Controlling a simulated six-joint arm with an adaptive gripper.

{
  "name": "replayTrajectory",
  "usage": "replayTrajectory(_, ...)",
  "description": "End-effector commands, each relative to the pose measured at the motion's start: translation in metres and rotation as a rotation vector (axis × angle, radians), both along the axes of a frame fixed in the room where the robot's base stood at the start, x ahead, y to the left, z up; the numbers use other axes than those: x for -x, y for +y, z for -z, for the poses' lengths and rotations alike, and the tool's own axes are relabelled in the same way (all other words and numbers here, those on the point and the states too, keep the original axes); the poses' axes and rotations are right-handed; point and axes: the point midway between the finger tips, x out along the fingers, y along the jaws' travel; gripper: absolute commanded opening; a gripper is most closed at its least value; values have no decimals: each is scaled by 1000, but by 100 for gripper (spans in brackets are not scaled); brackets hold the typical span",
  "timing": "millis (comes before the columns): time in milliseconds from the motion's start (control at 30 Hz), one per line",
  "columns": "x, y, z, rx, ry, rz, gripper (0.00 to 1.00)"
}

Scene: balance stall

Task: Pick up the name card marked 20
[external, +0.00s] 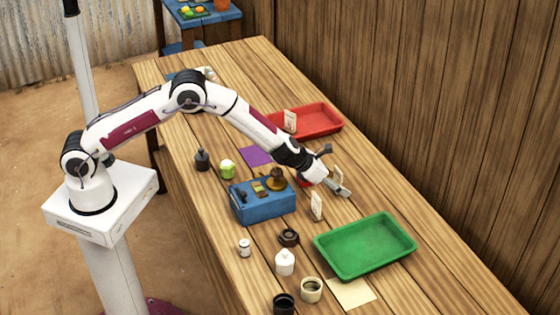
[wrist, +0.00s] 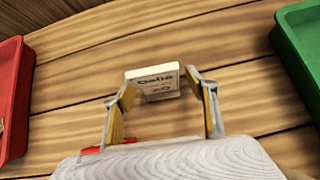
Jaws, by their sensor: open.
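The name card marked 20 (wrist: 155,82) is a small cream card with dark writing and a red number. In the wrist view it is on the table just ahead of my gripper (wrist: 161,84), between the lines of the two fingers. The fingers are apart and nothing is clamped between them. In the external view my gripper (external: 338,187) is low over the table between the red and green trays, and a card (external: 338,173) shows partly behind it. Whether the fingers touch the card I cannot tell.
The green tray (external: 318,248) is at the right. A blue box balance (external: 262,208) stands left of my gripper. Bottles and jars stand nearer the front.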

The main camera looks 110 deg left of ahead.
Motion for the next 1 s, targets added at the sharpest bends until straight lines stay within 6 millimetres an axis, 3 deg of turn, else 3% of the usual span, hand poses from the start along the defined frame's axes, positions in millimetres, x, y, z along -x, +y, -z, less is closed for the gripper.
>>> replayTrajectory(67, 0, 0, 0, 0, 0, 0, 57)
replayTrajectory(200, 0, 0, 0, 0, 0, 0, 21)
replayTrajectory(233, 0, 0, 0, 0, 0, 0, 16)
replayTrajectory(1000, 0, 0, -10, -1, 0, -1, 15)
